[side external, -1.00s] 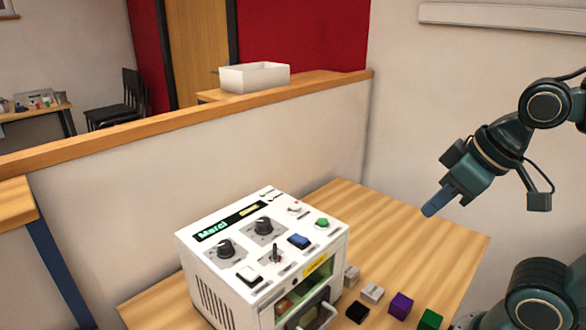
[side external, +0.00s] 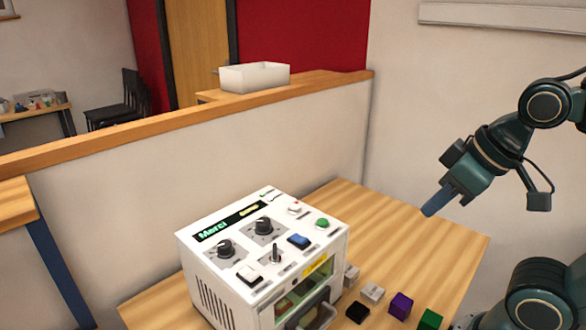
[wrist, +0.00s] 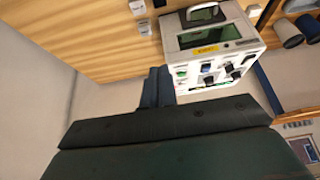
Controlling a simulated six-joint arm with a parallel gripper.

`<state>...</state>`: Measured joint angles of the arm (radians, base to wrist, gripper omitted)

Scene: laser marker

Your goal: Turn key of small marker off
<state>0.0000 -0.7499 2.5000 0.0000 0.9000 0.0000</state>
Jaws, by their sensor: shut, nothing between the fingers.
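The small marker (side external: 215,290) is a white box on the wooden table, with a glass front door and controls on its sloped top. A thin upright stem (side external: 276,252) stands on the panel, between two black knobs and the blue button; I cannot tell for sure whether it is the key. The display reads "Merci". My gripper (side external: 429,211) is shut and empty, in the air to the right of the marker, pointing down-left and well apart from it. In the wrist view the shut blue fingers (wrist: 157,85) show beside the marker (wrist: 255,45).
A black block (side external: 357,313), a purple block (side external: 400,305), a green block (side external: 429,320) and pale blocks (side external: 372,292) lie right of the marker. A partition (side external: 140,190) with a wooden top runs behind. The table's right side (side external: 430,255) is clear. A white bin (side external: 254,78) stands beyond.

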